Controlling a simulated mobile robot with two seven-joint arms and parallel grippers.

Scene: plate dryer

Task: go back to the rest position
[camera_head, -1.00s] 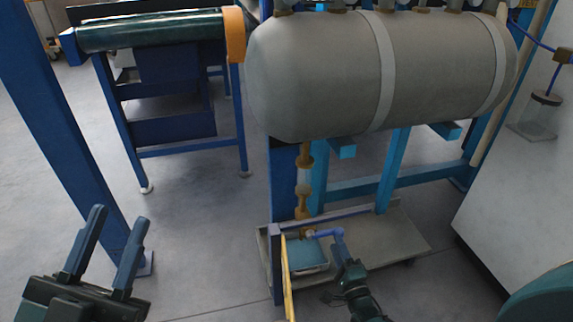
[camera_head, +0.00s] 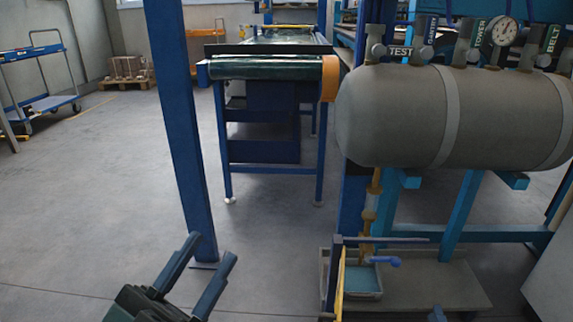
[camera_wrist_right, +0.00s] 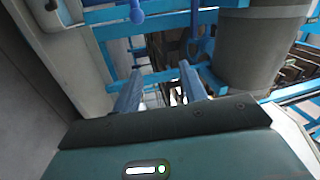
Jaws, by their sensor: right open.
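My left gripper (camera_head: 211,250) is at the lower left of the head view, its two fingers apart with nothing between them. My right gripper (camera_wrist_right: 160,70) shows in the right wrist view with its fingers spread and empty. In the head view, only a small dark piece at the bottom edge may belong to my right arm. The grey tank (camera_head: 400,115) is at the right. Below it, a brass drain pipe with a blue valve handle (camera_head: 385,261) stands over a small tray (camera_head: 362,292). No gripper touches the handle in the head view.
A blue post (camera_head: 180,130) rises behind my left gripper. A conveyor (camera_head: 265,68) on blue legs stands behind it. A blue trolley (camera_head: 50,103) is far left. Bare floor (camera_head: 110,190) lies open at the left. Blue frame bars (camera_wrist_right: 160,22) are close ahead of my right gripper.

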